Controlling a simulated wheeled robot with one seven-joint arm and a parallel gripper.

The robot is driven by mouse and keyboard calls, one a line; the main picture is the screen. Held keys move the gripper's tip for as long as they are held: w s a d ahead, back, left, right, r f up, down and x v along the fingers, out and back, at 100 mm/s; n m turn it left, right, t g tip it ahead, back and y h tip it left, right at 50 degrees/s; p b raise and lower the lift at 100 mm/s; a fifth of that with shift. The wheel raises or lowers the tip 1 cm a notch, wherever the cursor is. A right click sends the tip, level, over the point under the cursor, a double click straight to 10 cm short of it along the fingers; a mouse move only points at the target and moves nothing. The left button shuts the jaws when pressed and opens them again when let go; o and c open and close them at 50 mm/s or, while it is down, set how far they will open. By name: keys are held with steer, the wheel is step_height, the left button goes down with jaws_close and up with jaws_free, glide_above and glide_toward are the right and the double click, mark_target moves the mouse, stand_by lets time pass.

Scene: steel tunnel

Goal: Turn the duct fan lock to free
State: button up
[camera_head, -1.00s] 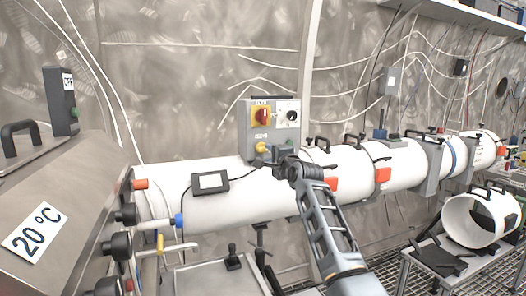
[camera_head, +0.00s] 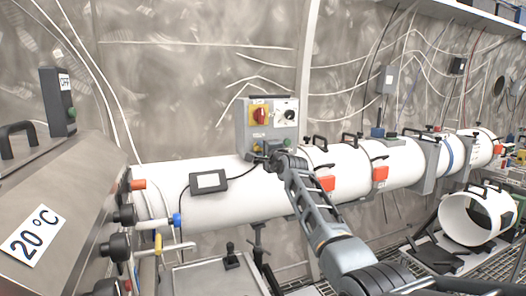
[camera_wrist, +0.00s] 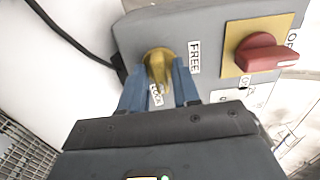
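The yellow lock knob (camera_wrist: 160,62) is on the grey control box (camera_wrist: 205,25) on the white duct. In the wrist view its grip points down the picture toward the LOCK label (camera_wrist: 156,96); the FREE label (camera_wrist: 194,57) is to its right. My gripper (camera_wrist: 161,75) has its two blue fingers on either side of the knob, with small gaps seeming to show, so it looks open around it. In the head view my gripper (camera_head: 266,157) is at the lower part of the control box (camera_head: 245,125) and hides part of the knob.
A black dial (camera_head: 289,115) is at the box's upper right. A black cable and small display (camera_head: 209,182) lie on the duct to the left.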

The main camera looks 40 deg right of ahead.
jaws_close()
steer(key=shift+f+n+b, duration=0.15)
steer(key=shift+n+b, duration=0.25)
steer(key=n+b, duration=0.9)
steer(key=n, duration=0.7)
steer(key=shift+n, duration=0.7)
steer(key=shift+o, duration=1.1)
jaws_free()
